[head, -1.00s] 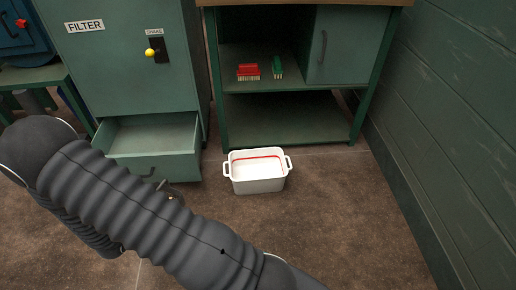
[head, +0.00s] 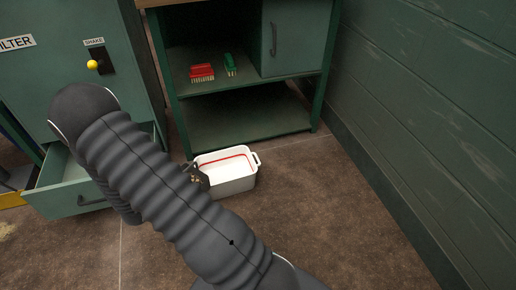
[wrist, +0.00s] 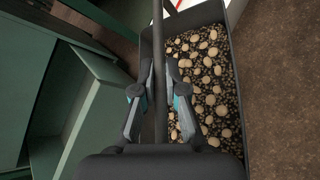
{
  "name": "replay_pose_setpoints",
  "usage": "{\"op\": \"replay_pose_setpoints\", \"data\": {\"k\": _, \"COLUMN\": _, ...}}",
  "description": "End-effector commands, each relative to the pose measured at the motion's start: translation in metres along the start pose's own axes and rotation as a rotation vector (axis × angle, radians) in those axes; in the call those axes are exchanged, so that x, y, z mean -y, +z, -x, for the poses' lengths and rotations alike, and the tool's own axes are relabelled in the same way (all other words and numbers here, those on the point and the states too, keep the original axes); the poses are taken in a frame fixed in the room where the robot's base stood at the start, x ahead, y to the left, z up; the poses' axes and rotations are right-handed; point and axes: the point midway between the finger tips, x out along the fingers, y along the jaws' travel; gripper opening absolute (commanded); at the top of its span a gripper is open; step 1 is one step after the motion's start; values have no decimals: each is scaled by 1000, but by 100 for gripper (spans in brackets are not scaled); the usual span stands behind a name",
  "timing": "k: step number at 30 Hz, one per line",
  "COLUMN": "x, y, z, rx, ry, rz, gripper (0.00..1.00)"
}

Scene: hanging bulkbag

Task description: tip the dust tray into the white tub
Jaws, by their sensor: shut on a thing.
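The dust tray (wrist: 235,85) is dark and holds many tan lumps over finer dark grit. In the wrist view, my gripper (wrist: 159,98) is shut on the bar along the tray's left side. In the head view, only a small dark part of the tray (head: 199,178) shows beside my arm, overlapping the left edge of the white tub (head: 236,187). The tub stands on the floor with a red line around its inside, and its visible inside looks empty. Its white edge also shows at the top of the wrist view (wrist: 236,10). My gripper is hidden behind my arm in the head view.
An open green drawer (head: 72,203) juts from the filter cabinet (head: 70,85) at the left. A green shelf unit (head: 250,122) with a red brush (head: 202,71) and a green brush (head: 230,64) stands behind the tub. Floor is clear right of the tub.

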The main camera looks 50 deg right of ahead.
Motion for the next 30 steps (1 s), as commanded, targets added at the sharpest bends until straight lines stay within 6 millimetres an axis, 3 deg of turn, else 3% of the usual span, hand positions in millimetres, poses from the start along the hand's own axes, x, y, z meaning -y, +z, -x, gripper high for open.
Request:
{"op": "replay_pose_setpoints", "data": {"k": 3, "x": 11, "y": 25, "z": -36, "rx": 34, "ry": -42, "rz": -36, "gripper": 0}}
{"op": "replay_pose_setpoints", "data": {"k": 15, "x": 56, "y": 113, "z": -134, "rx": 105, "ry": -136, "rz": -110, "gripper": 0}}
{"op": "replay_pose_setpoints", "data": {"k": 24, "x": 97, "y": 180, "z": -195, "rx": 123, "ry": -152, "rz": -126, "gripper": 0}}
{"op": "replay_pose_setpoints", "data": {"k": 30, "x": 119, "y": 214, "z": -223, "rx": 110, "ry": -130, "rz": -109, "gripper": 0}}
